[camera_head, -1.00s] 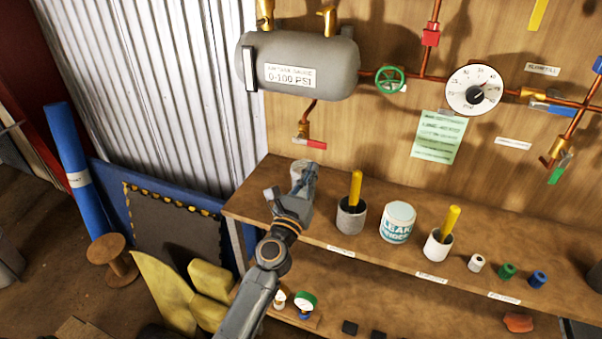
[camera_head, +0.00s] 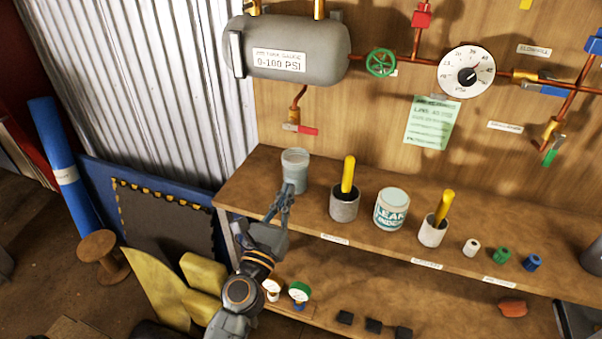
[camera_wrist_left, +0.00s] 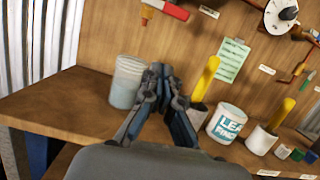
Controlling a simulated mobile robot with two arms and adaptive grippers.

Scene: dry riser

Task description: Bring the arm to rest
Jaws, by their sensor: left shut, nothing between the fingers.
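My left gripper (camera_head: 285,192) is shut and empty. It is in front of the upper shelf (camera_head: 245,190), close to a grey translucent cup (camera_head: 295,172) that stands upright at the shelf's left end. In the left wrist view the fingers (camera_wrist_left: 158,72) are together, just right of the cup (camera_wrist_left: 126,84). I cannot tell whether they touch it. My right gripper is in neither view.
On the shelf stand a grey pot with a yellow handle (camera_head: 344,202), a leak-finder tub (camera_head: 391,210), a white pot (camera_head: 432,232) and small coloured caps. A grey tank (camera_head: 295,62), a green valve wheel (camera_head: 381,62) and a gauge (camera_head: 466,73) are on the wall behind.

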